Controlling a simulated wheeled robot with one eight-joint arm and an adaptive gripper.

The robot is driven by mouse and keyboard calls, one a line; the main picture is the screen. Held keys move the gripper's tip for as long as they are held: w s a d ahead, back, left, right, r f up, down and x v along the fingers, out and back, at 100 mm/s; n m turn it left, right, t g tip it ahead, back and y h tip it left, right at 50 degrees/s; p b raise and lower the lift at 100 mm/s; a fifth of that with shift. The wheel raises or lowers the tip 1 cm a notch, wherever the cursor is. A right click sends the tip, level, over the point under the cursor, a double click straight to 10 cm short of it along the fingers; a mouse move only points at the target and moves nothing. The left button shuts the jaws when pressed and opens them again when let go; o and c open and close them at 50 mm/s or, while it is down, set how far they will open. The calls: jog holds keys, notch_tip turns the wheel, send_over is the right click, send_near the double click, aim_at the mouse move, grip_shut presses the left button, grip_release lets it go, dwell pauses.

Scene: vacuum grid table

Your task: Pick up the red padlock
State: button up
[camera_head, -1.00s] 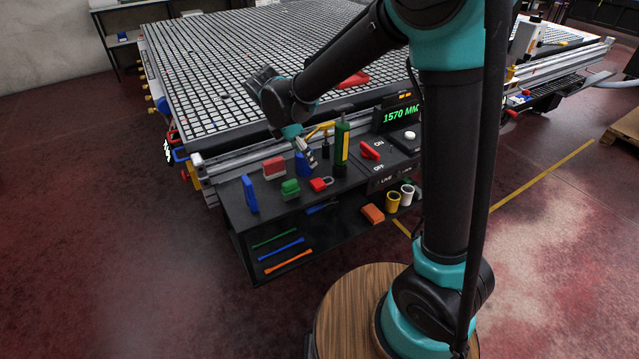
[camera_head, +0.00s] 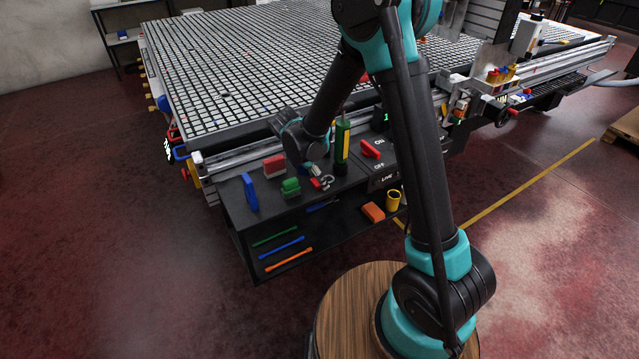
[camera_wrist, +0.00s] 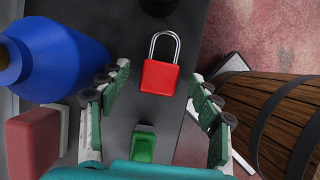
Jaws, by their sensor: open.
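The red padlock (camera_wrist: 160,78) lies flat on the dark shelf top in the wrist view, its silver shackle pointing to the top of the picture. My gripper (camera_wrist: 159,84) is open, with one finger on each side of the padlock's body and visible gaps to it. I cannot tell how high the fingers are above the shelf. In the head view my gripper (camera_head: 321,175) is low over the shelf, and the padlock (camera_head: 315,184) is partly covered by it.
A blue bottle (camera_wrist: 60,60) stands close to my left finger. A green object (camera_wrist: 143,147) and a red block (camera_wrist: 33,140) are nearby. A green-and-yellow bottle (camera_head: 341,148) and a red switch handle (camera_head: 371,149) stand to the right.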

jog(key=shift+w+d+f, duration=0.1)
jog(key=shift+d+f, duration=0.05)
jog(key=shift+f, duration=0.25)
jog(key=c, duration=1.4)
jog(key=shift+o, duration=0.2)
jog(key=shift+r, duration=0.1)
